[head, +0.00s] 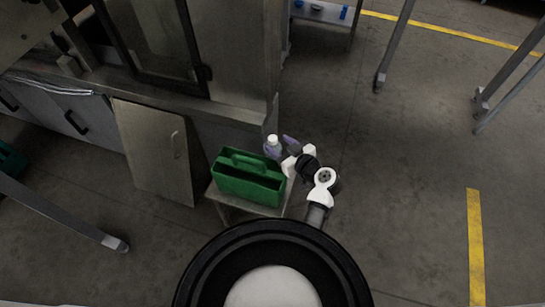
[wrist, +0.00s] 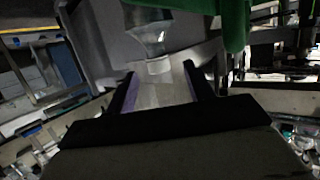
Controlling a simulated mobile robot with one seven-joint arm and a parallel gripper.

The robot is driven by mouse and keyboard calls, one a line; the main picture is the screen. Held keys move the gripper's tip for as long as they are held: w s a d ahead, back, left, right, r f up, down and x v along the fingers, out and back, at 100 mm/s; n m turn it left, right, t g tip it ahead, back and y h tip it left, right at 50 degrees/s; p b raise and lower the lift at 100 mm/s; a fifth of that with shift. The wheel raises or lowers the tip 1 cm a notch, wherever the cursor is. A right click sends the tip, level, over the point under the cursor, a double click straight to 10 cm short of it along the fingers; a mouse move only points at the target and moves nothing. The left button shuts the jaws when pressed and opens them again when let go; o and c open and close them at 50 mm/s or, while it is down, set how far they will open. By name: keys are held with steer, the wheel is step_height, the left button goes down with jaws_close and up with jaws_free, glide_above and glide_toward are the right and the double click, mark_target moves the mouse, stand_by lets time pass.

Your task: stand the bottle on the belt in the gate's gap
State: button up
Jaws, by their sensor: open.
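A bottle with a white cap (head: 272,141) stands beside the back of a green caddy on a small stand. I cannot make out the belt or the gate's gap in these views.
The green caddy (head: 248,180) takes up most of the small stand (head: 232,208). A metal machine cabinet (head: 235,60) with a glass door is behind it, and a lower cabinet door (head: 155,150) hangs open at left.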

steer(key=shift+p+x, duration=0.7)
steer(key=shift+x, duration=1.65)
steer(key=shift+d, duration=0.1)
jaws_close()
